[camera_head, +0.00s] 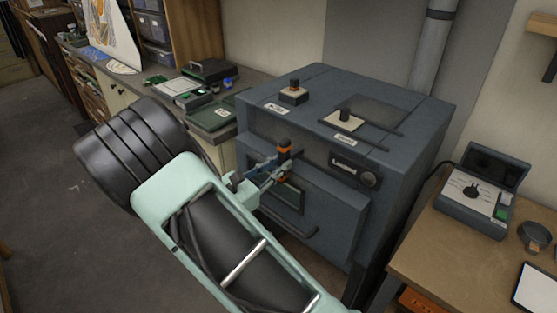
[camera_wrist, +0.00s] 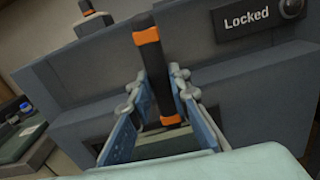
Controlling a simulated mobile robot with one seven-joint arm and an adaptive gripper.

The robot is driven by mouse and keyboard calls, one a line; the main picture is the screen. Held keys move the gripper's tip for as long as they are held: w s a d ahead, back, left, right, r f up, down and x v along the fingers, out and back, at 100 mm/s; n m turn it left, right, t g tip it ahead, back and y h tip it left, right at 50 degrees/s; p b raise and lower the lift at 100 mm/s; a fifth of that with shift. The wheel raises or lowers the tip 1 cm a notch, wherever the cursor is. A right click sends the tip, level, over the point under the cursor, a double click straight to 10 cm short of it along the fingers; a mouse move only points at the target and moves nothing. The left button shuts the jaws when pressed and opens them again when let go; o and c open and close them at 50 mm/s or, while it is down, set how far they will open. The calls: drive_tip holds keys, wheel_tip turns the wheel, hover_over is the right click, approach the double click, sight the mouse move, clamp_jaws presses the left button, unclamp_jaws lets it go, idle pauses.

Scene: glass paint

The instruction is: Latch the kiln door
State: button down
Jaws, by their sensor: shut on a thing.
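The kiln (camera_head: 395,190) is a dark blue-grey box with its front door (camera_head: 322,218) closed or nearly so. A black latch handle with orange bands (camera_head: 284,147) stands upright on the front, by the door's upper part. It also shows in the wrist view (camera_wrist: 155,75). My gripper (camera_head: 268,174) is at this handle, its blue fingers on either side of the lower part, shut on it. A label on the upper front (camera_wrist: 247,19) reads "Locked", with a round knob (camera_wrist: 290,8) beside it. The fingers hide part of the handle's base.
Two knobbed pieces (camera_head: 293,95) and (camera_head: 345,118) sit on the kiln top. A bar handle (camera_head: 290,223) crosses the door low down. A bench with trays (camera_head: 212,116) stands left; a wooden table (camera_head: 450,245) with a control box (camera_head: 476,196) stands right. Open floor lies left.

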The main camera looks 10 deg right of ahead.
drive_tip(key=shift+n, duration=0.5)
drive_tip(key=c, duration=1.8)
unclamp_jaws()
drive_tip(key=v, duration=1.2)
